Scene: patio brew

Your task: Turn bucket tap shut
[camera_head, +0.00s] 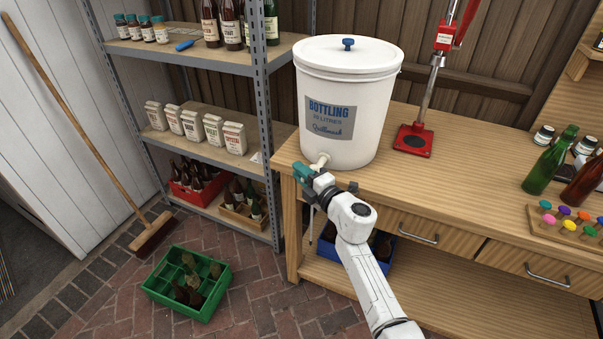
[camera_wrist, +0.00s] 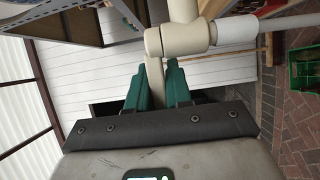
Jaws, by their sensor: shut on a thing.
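The white bottling bucket (camera_head: 345,105) stands upright with its lid on, at the left end of the wooden bench. Its cream tap (camera_head: 321,160) sticks out low on the front. In the wrist view the tap body (camera_wrist: 185,38) shows just beyond my fingers, with a pale lever (camera_wrist: 155,78) running down between them. My gripper (camera_head: 302,172) is at the tap, and its green fingers (camera_wrist: 153,88) are shut on the lever. In the head view my gripper hides the lever and the spout.
The bench (camera_head: 440,175) is clear around the bucket's right side, up to a red capper (camera_head: 413,139). Green and brown bottles (camera_head: 550,160) stand at the right. A green crate (camera_head: 188,283) with bottles lies on the brick floor. Metal shelves (camera_head: 262,90) stand close at the left.

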